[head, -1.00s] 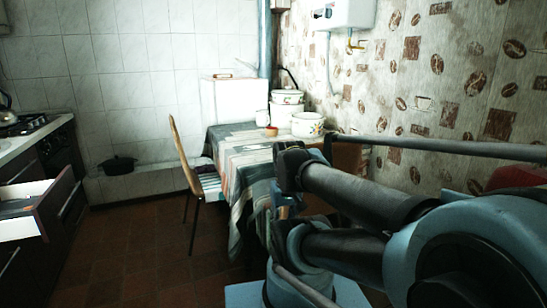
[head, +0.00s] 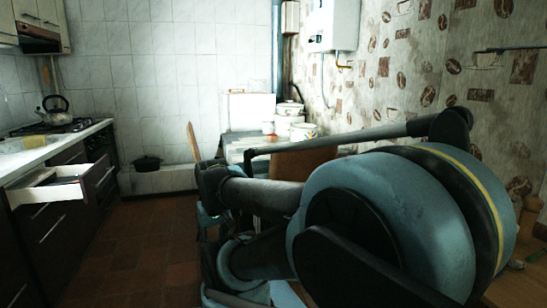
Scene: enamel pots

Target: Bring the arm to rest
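My arm is folded across the right and middle of the head view, its large blue joint close to the camera. My gripper cannot be made out in this view, so what it holds, if anything, is not shown. The arm hides most of the table (head: 236,136) and part of the chair (head: 193,142). White enamel pots, a stacked one (head: 289,108) and a lower one (head: 304,132), stand on the table behind the arm, apart from it in the picture.
A drawer (head: 62,186) stands open at the left, under the counter (head: 60,143). A kettle (head: 55,109) is on the stove. A black pot (head: 147,163) sits on a low ledge at the back wall. The brown tiled floor (head: 130,250) is clear at left centre.

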